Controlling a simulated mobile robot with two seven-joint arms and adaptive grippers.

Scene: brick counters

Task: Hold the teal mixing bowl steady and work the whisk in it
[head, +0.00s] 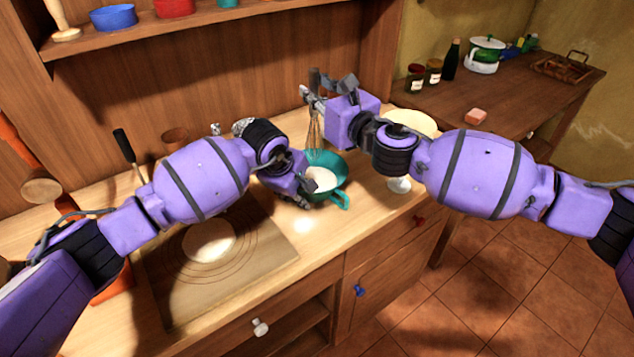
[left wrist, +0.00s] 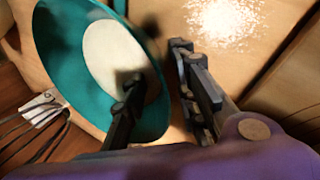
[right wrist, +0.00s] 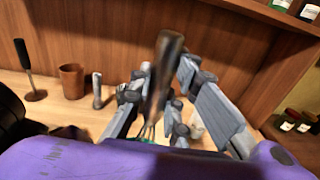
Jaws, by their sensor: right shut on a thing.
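The teal mixing bowl (head: 335,166) stands on the counter with white contents (head: 321,180) and a teal handle at its front. My left gripper (head: 303,190) is at its left rim. In the left wrist view, one finger is over the inside of the bowl (left wrist: 68,72) and the other outside, apart, with the rim between them. My right gripper (head: 310,96) is shut on the upright whisk's handle (right wrist: 166,70). The whisk's wires (head: 314,133) hang down at the bowl's back edge; they also show in the left wrist view (left wrist: 38,125). Whether their tips are inside is unclear.
A board (head: 180,285) with a pale round of dough lies left of the bowl. A cream bowl (head: 420,117) is behind my right arm. A brown cup (right wrist: 72,80) stands near the back wall. The shelf (head: 180,32) overhangs the counter.

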